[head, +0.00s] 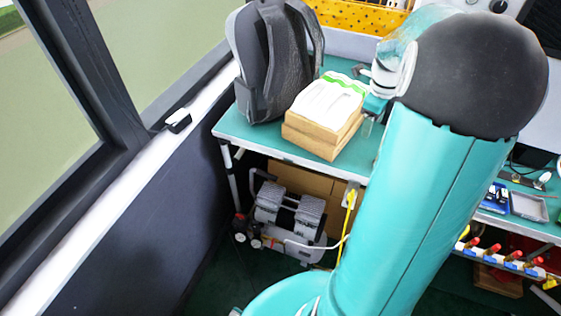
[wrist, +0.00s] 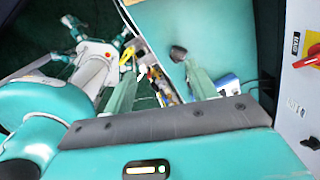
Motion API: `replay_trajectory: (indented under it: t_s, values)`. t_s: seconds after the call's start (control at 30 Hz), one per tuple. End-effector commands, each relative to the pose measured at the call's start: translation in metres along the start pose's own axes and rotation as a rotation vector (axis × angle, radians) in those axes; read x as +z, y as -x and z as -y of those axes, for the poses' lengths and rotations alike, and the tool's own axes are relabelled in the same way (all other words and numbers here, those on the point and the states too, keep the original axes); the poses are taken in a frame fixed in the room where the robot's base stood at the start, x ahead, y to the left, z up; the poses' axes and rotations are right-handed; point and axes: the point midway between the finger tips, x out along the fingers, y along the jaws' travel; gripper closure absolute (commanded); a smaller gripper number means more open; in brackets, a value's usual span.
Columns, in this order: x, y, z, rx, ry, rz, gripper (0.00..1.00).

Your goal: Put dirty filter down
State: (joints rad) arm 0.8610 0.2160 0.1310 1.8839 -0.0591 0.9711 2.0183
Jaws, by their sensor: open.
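In the wrist view my gripper (wrist: 158,70) is open, its two green fingers spread wide apart with nothing held between them. A small dark rounded object (wrist: 178,53), which may be the dirty filter, lies on the teal table top just beyond the right fingertip. It looks apart from the finger, but I cannot tell the exact gap. In the head view my arm hides most of my gripper, and I cannot make out the filter there.
A teal workbench (head: 240,128) carries a grey backpack (head: 270,65) and a wooden box (head: 312,138) with white-and-green packs. A compressor (head: 290,210) stands beneath. The wrist view shows a grey cabinet with a red switch (wrist: 308,58).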

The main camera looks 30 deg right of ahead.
Motion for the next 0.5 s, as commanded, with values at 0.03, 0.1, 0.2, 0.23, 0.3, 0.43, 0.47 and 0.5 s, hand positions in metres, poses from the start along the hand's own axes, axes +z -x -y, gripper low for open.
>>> replay_trajectory:
  t_s: [0.03,0.1,0.2,0.23,0.3,0.43,0.47,0.5]
  values:
    - [0.019,0.02,-0.023,-0.031,0.162,0.01,0.43]
    - [0.038,0.041,-0.054,-0.069,0.402,0.019,0.43]
    - [0.059,0.067,-0.1,-0.125,0.742,0.028,0.43]
    - [0.063,0.074,-0.115,-0.143,0.844,0.03,0.43]
    - [0.071,0.089,-0.147,-0.189,1.08,0.032,0.43]
    - [0.077,0.11,-0.207,-0.281,1.515,0.031,0.43]
    - [0.077,0.113,-0.221,-0.304,1.614,0.03,0.43]
    - [0.076,0.118,-0.238,-0.337,1.745,0.027,0.43]
